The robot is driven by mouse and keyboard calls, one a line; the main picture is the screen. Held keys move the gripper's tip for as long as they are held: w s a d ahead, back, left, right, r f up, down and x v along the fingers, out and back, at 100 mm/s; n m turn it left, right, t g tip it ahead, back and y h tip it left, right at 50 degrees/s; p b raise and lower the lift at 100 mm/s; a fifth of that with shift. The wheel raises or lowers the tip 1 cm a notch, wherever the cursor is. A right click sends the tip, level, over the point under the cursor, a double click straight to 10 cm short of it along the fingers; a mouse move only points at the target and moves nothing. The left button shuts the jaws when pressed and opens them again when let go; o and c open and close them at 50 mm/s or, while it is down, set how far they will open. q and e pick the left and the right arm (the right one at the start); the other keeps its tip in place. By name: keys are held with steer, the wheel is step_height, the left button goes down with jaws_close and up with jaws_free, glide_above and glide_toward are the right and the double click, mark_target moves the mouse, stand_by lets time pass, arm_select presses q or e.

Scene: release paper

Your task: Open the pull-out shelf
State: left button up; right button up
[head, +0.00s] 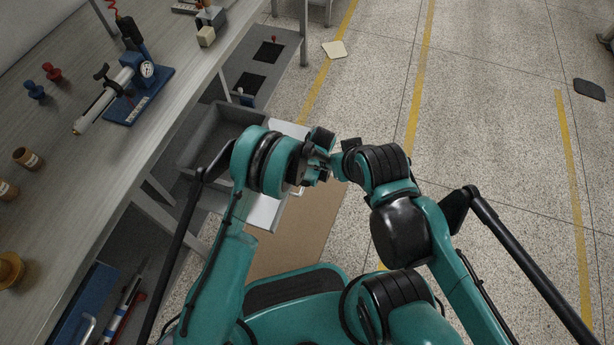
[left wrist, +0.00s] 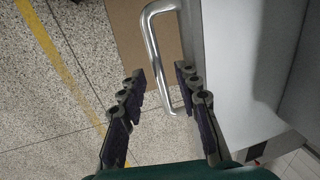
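The pull-out shelf shows in the head view as a grey tray (head: 203,137) under the workbench, with a white panel (head: 264,212) partly hidden behind my left arm. In the left wrist view, a metal bar handle (left wrist: 158,55) stands at the edge of a pale grey panel (left wrist: 232,65). My left gripper (left wrist: 160,76) is open, with its fingers on either side of the handle bar and gaps visible. In the head view my left gripper (head: 318,160) is mostly hidden by its wrist. My right gripper (head: 342,160) is close by; its fingers are unclear.
The workbench (head: 150,135) on the left holds a gauge device (head: 138,80), stamps and bottles. A lower shelf (head: 262,62) has dark squares on it. A brown mat (head: 300,230) lies on the floor. The speckled floor to the right is mostly clear.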

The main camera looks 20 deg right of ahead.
arm_select(q)
step_height(320, 180, up, 8)
steer(key=d, duration=0.1)
steer(key=shift+s+d+f, duration=0.15)
steer(key=shift+s, duration=0.3)
steer(key=shift+f, duration=0.1)
